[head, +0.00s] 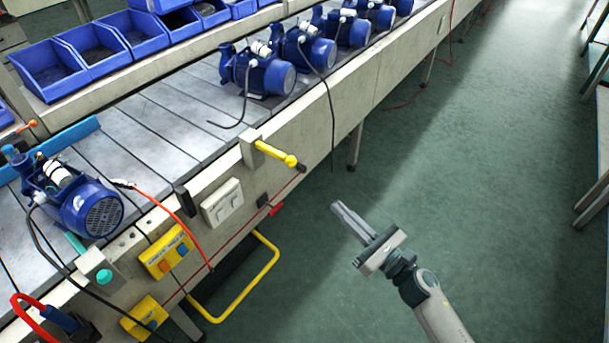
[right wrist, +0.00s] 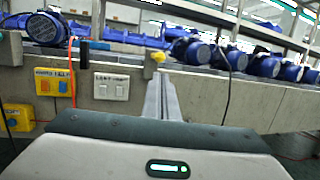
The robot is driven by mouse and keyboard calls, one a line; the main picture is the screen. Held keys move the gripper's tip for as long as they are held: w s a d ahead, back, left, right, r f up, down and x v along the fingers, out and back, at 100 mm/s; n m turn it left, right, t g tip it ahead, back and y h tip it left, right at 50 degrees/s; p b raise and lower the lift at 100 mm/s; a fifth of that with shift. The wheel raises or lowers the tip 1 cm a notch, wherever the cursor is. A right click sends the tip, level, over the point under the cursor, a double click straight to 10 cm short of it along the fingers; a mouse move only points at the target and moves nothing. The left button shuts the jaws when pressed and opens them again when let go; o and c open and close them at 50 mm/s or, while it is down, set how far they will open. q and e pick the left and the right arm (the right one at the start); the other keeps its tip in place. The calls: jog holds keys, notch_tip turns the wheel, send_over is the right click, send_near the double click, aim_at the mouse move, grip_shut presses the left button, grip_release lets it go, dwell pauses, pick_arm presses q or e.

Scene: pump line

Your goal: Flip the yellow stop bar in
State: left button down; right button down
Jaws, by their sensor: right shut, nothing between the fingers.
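The yellow stop bar (head: 278,154) is a short bar on a pale block at the conveyor's front edge in the head view. My left gripper is not in view.
Several blue pumps (head: 262,77) stand on the conveyor (head: 150,135). A white switch plate (head: 222,203), a yellow button box (head: 167,252) and a yellow hoop rail (head: 262,284) are on the front side. A black cable (head: 331,110) hangs right of the bar.

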aim_at(271, 155)
jog(key=shift+w, duration=0.1)
